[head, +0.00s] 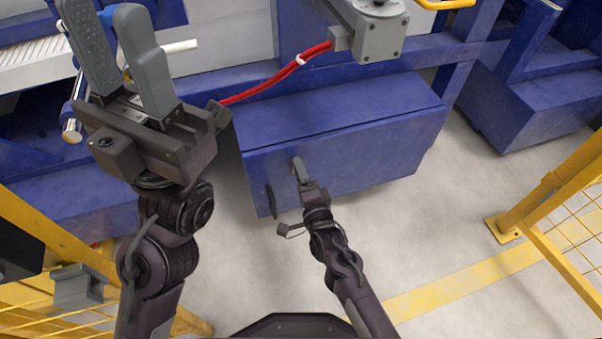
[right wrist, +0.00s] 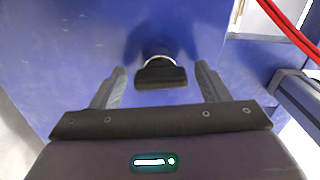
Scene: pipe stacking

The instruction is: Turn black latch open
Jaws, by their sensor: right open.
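The black latch (right wrist: 160,74) sticks out from the front face of the blue box (head: 350,165). In the right wrist view it lies between the two fingers of my right gripper (right wrist: 162,84), with a gap on each side. In the head view my right gripper (head: 299,168) is at the box's front face and hides the latch. My right gripper is open and holds nothing. My left gripper (head: 118,55) is raised at the upper left, large and near the camera, with its grey fingers apart and nothing seen between them.
A red cable (head: 275,78) runs above the box to a grey unit (head: 375,30). Yellow fencing (head: 545,190) stands at the right. Open grey floor lies before the box.

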